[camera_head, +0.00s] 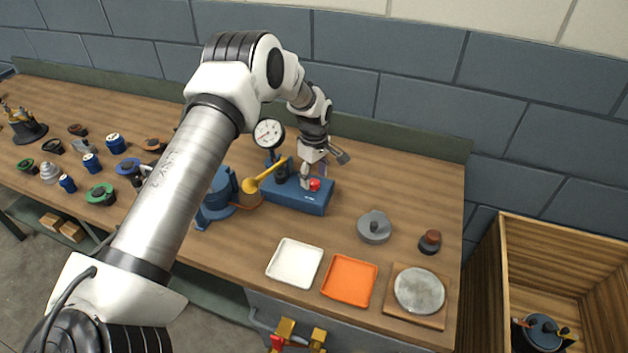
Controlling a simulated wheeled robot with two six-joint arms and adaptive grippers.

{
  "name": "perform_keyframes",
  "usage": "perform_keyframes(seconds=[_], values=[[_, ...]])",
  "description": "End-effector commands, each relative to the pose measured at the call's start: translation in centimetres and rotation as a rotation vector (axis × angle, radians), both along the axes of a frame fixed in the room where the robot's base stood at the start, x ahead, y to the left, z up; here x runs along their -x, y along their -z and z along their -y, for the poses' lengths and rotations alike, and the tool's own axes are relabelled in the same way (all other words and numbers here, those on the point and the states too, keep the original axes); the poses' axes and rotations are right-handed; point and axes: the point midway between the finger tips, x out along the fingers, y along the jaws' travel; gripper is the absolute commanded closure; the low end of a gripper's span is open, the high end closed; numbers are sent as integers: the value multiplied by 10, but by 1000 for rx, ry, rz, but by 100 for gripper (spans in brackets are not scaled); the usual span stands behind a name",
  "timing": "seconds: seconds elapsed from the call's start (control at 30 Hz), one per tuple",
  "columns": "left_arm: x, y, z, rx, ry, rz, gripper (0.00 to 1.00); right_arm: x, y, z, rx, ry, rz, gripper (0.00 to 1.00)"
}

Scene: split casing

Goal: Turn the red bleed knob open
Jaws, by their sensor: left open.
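The red bleed knob (314,184) sits on top of a blue block-shaped pump base (298,202) near the back middle of the bench. A pressure gauge (268,133) stands at the back left of this base, and a yellow lever (262,179) reaches out to its left. My left gripper (325,173) is open right above and behind the red knob, pointing down at the base. One finger seems to be close beside the knob; whether it touches cannot be told. My right gripper is not in view.
A white tray (295,263), an orange tray (349,281) and a round grey plate on a board (420,290) lie along the front. A grey weight (374,227) stands to the right. Several small parts crowd the left. A wooden crate (487,290) stands at the right.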

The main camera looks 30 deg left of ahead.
Motion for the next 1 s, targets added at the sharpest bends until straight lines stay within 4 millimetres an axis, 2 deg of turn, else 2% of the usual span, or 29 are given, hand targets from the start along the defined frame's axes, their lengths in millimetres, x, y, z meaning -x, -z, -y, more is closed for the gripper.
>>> perform_keyframes(seconds=[0.2, 0.4, 0.53, 1.0], values=[[-1, -57, 0, 1, 0, 4, 40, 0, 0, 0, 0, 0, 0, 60], [0, -92, 0, 1, 0, 0, 40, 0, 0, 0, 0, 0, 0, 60], [0, -98, 0, 0, 0, -3, 40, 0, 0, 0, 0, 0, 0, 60], [0, -98, 0, 1, 0, -2, 40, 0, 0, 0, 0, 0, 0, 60]])
